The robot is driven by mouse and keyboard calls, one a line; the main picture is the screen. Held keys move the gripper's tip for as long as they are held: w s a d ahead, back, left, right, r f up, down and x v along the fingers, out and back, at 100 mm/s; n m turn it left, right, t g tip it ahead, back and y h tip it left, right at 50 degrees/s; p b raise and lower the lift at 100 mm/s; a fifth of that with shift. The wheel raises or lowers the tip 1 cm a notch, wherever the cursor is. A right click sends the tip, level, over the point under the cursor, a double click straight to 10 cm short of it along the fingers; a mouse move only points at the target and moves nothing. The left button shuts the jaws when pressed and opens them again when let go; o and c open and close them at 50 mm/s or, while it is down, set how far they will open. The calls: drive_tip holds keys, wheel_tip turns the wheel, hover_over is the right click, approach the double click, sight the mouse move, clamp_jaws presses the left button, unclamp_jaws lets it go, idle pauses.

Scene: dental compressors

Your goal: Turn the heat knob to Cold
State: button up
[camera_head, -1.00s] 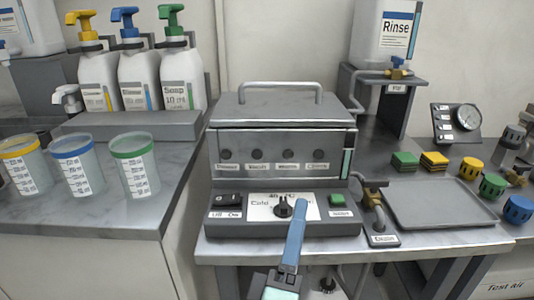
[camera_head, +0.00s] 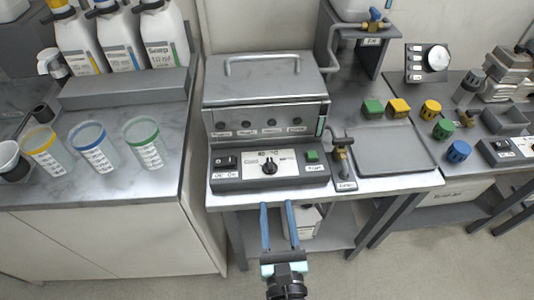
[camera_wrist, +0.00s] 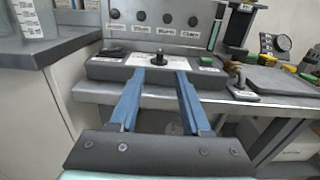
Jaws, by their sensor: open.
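The heat knob (camera_head: 269,167) is a small black knob on a white label panel at the front of the grey machine (camera_head: 264,110). In the wrist view the knob (camera_wrist: 157,56) stands up between and beyond the fingertips. My gripper (camera_head: 277,206) has two blue fingers spread apart and empty. It is in front of the machine, short of the knob and not touching it. The words on the dial are too small to read clearly now.
A black switch (camera_head: 225,162) and a green button (camera_head: 312,156) flank the knob panel. A brass valve (camera_head: 341,146) and a grey tray (camera_head: 392,149) lie to the right. Cups (camera_head: 92,146) and pump bottles stand on the left counter. Floor space is clear in front.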

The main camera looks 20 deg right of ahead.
sight(271, 170)
drive_tip(key=b+x, duration=0.1)
drive_tip(key=x, duration=1.1)
drive_tip(key=shift+w, duration=0.2)
clamp_jaws()
